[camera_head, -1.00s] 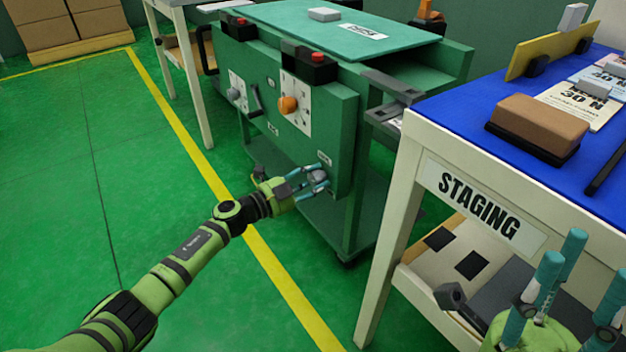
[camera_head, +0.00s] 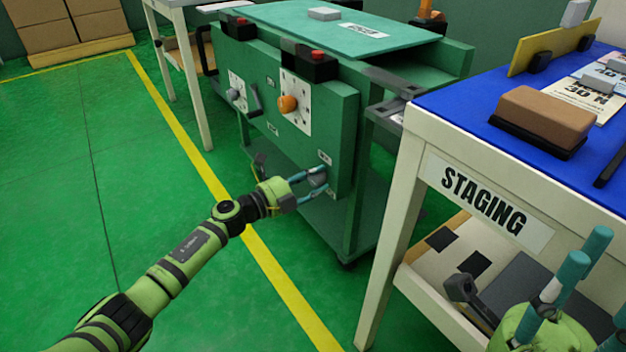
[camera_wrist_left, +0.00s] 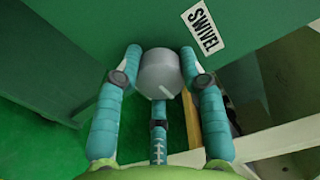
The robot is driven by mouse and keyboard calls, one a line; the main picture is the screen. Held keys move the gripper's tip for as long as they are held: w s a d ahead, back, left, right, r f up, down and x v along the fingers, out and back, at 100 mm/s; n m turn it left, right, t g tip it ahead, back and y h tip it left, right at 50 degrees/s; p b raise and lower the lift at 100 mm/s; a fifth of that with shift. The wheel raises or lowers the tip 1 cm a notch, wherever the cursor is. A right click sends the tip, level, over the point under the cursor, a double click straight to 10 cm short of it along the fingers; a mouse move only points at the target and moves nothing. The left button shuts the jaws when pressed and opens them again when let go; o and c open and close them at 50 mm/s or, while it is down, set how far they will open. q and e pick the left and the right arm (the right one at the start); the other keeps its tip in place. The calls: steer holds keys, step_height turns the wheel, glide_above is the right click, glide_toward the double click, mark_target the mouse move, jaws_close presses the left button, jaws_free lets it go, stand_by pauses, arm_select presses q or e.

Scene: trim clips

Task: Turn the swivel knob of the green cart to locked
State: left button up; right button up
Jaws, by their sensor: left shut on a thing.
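The green cart (camera_head: 345,105) stands in the middle of the head view. Its grey round swivel knob (camera_head: 318,181) sits low on the front panel. In the left wrist view the knob (camera_wrist_left: 160,72) shows a white pointer line slanting toward the lower right of the picture, beside the SWIVEL label (camera_wrist_left: 202,27). My left gripper (camera_head: 318,180) is shut on the knob, with teal fingers on both sides and a third below it in the wrist view (camera_wrist_left: 160,80). My right gripper (camera_head: 598,262) is at the lower right, its fingers apart and empty. The knob's position marks are not readable.
The cart front also has an orange knob (camera_head: 287,104), a grey knob with a lever (camera_head: 234,95) and red buttons. The white STAGING table (camera_head: 400,190) stands close at the right, with a brown block (camera_head: 543,118) on its blue top. Open green floor lies left.

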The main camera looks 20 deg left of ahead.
arm_select(q)
steer(key=shift+s+d, duration=0.1)
steer(key=shift+d, duration=0.15)
steer(key=o, duration=1.1)
steer(key=shift+o, duration=0.2)
steer(key=shift+a, duration=0.1)
steer(key=shift+s+a, duration=0.35)
steer(key=shift+a, duration=0.05)
steer(key=v, duration=1.1)
